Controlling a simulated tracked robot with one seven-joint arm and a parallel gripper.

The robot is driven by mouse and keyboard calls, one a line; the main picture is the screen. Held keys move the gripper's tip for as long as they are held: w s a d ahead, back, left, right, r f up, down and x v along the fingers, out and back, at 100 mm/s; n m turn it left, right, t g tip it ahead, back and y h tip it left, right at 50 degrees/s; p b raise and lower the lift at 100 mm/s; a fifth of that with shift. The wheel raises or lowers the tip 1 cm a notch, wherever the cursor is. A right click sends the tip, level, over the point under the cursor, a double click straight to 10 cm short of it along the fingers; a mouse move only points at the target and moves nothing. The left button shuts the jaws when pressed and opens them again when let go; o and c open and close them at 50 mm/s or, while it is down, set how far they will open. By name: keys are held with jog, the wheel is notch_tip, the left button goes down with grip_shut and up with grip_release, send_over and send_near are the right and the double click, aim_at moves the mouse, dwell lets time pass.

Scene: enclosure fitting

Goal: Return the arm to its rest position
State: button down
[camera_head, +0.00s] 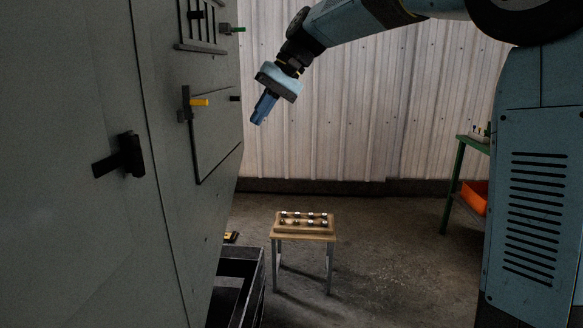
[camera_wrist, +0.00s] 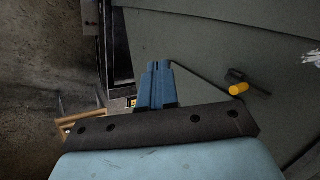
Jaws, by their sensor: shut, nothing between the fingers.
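My arm reaches in from the upper right in the head view, and my gripper (camera_head: 257,118) hangs from it, tilted down to the left. The blue fingers are together with nothing between them. In the wrist view my gripper (camera_wrist: 159,66) also shows its fingers side by side and empty. The gripper is in the air, to the right of the grey cabinet (camera_head: 75,215) and apart from it in the head view.
The cabinet front carries a yellow-handled latch (camera_head: 200,102), a green-tipped one (camera_head: 238,30) and a black handle (camera_head: 121,155). A small wooden stand (camera_head: 304,235) with several small parts is below. A green table (camera_head: 460,165) with an orange bin (camera_head: 474,197) is right. Floor between is clear.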

jog(key=s+d+f+m+t+h, duration=0.1)
jog(key=s+d+f, duration=0.3)
jog(key=s+d, duration=0.4)
jog(key=s+d+f+m+t+h, duration=0.1)
jog(key=s+d+f+t+h, duration=0.2)
jog(key=s+d+f, duration=0.2)
jog(key=s+d+f+m+t+h, duration=0.1)
jog(key=s+d+f, duration=0.4)
jog(key=s+d, duration=0.7)
jog(key=shift+d+t+h, duration=0.7)
jog(key=shift+d+t, duration=0.2)
jog(key=shift+d, duration=1.9)
jog(key=c, duration=1.8)
grip_release()
jog(key=shift+c, duration=0.2)
